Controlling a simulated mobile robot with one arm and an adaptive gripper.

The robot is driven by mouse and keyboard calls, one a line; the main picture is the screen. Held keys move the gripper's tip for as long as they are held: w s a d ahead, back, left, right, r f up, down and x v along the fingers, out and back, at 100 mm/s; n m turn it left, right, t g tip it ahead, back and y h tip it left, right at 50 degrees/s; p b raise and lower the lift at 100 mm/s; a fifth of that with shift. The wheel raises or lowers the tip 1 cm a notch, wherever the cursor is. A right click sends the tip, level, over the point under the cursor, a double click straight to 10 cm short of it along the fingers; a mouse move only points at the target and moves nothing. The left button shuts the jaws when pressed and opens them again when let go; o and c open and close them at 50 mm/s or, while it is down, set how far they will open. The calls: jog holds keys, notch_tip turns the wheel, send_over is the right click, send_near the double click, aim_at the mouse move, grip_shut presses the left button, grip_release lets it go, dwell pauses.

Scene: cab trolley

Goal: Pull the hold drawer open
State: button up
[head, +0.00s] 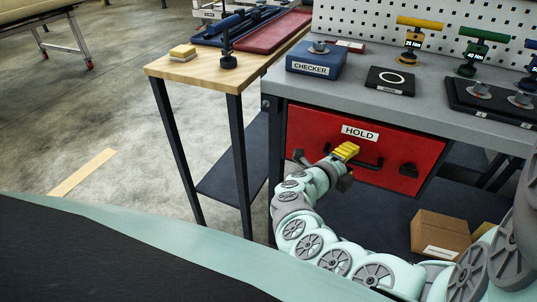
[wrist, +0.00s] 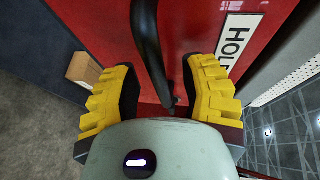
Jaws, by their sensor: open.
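The hold drawer (head: 310,122) is a red front with a white HOLD label, set under the grey bench top, and it looks shut. Its black bar handle (head: 368,163) runs across the front below the label. In the wrist view the handle (wrist: 147,45) runs between the two yellow fingers of my gripper (wrist: 160,95). The fingers are open, with a gap to the handle on both sides. In the head view my gripper (head: 345,152) is at the handle and hides part of it. Whether a finger touches the drawer front I cannot tell.
The bench top (head: 440,115) above holds a blue CHECKER box (head: 316,62), a black pad (head: 390,80) and torque tools. A wooden table (head: 190,72) stands to the left. A cardboard box (head: 440,232) sits on the lower shelf. The floor at left is mostly clear.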

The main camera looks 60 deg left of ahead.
jog(key=shift+w+f, duration=0.1)
jog(key=shift+w, duration=0.2)
jog(key=shift+o, duration=0.5)
grip_shut()
